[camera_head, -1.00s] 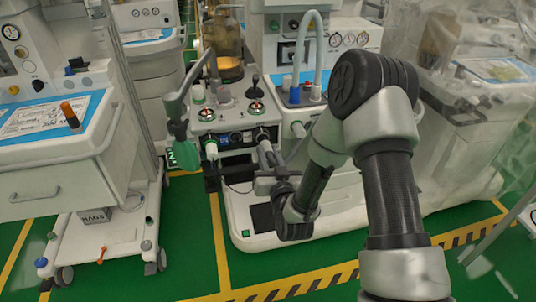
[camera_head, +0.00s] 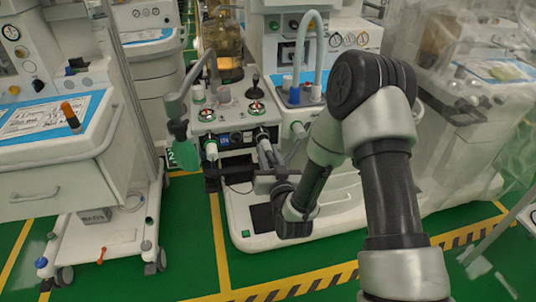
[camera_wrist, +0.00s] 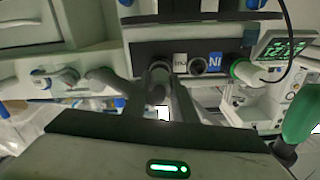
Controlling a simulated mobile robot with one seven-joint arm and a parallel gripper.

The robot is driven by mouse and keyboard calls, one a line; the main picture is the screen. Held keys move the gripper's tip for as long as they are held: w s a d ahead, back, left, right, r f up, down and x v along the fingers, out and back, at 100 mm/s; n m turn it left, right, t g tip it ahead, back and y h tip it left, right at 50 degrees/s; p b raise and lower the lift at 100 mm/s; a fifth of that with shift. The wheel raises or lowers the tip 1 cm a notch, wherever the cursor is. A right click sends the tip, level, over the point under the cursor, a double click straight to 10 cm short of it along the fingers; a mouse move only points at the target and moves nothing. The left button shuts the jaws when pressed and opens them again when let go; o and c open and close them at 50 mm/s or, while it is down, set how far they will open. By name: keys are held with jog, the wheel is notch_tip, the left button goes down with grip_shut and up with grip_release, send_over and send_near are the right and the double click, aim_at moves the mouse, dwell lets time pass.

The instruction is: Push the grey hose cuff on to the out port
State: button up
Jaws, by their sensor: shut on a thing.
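The grey hose cuff (camera_head: 265,145) is at the right-hand port on the front panel of the middle machine. My gripper (camera_head: 266,160) is shut on it, just in front of the panel. In the wrist view, the fingers of my gripper (camera_wrist: 162,98) point at the dark panel, with the cuff (camera_wrist: 160,75) between them. The cuff hides the out port's mouth, so I cannot tell how far on it sits. The left-hand port (camera_head: 211,150) has a green ring and a pale fitting.
A green bag (camera_head: 180,130) hangs from a grey arm left of the panel. A curved pale hose (camera_head: 318,45) stands at the right. A cart (camera_head: 60,150) stands at the left. Green floor (camera_head: 190,230) is open in front.

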jog(key=shift+x, duration=1.05)
jog(key=o, duration=1.1)
jog(key=p+v, duration=0.4)
jog(key=v, duration=1.3)
jog(key=shift+s, duration=0.15)
